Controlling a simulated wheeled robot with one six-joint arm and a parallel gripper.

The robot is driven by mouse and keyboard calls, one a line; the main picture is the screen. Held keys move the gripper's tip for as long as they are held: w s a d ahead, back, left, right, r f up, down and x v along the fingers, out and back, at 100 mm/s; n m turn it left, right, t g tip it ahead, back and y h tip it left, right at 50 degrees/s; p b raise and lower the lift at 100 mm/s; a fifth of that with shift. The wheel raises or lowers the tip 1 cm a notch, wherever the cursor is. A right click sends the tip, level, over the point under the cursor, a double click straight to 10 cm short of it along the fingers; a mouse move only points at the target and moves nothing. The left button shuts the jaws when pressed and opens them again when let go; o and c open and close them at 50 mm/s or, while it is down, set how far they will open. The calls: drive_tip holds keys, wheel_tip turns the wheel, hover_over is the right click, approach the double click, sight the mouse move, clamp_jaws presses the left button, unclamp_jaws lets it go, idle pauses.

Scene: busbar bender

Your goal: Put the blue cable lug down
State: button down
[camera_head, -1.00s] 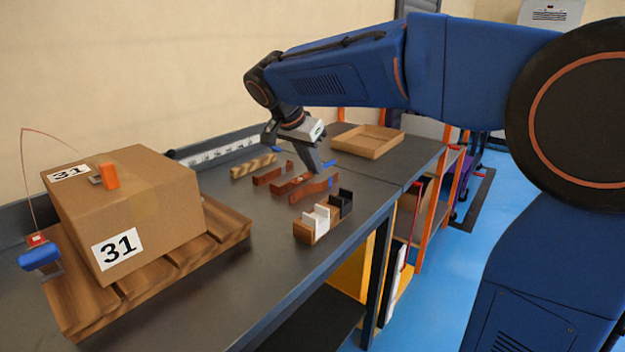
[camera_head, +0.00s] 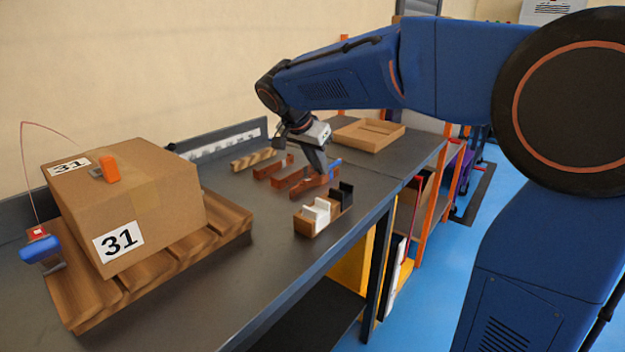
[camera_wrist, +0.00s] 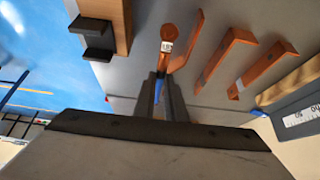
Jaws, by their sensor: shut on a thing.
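My gripper (camera_head: 322,168) points down over the bench (camera_head: 235,205), just above or at the copper bars; the exact height is unclear. Its fingers, also in the wrist view (camera_wrist: 163,98), are shut on the blue cable lug (camera_wrist: 165,45). The lug's round copper end, with a small white label, sticks out past the fingertips. A bit of blue shows between the fingers, which hide the rest. In the head view a small blue part (camera_head: 335,163) shows beside the fingertips.
Several bent copper bars (camera_head: 290,178) lie close by. A wooden block with white and black holders (camera_head: 310,228) stands nearer the front edge. A box marked 31 (camera_head: 150,210) sits on a pallet at left.

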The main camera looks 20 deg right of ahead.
sight(317, 177)
drive_tip(key=shift+f, duration=2.55)
drive_tip(key=shift+f, duration=0.15)
drive_tip(key=c, duration=2.1)
unclamp_jaws()
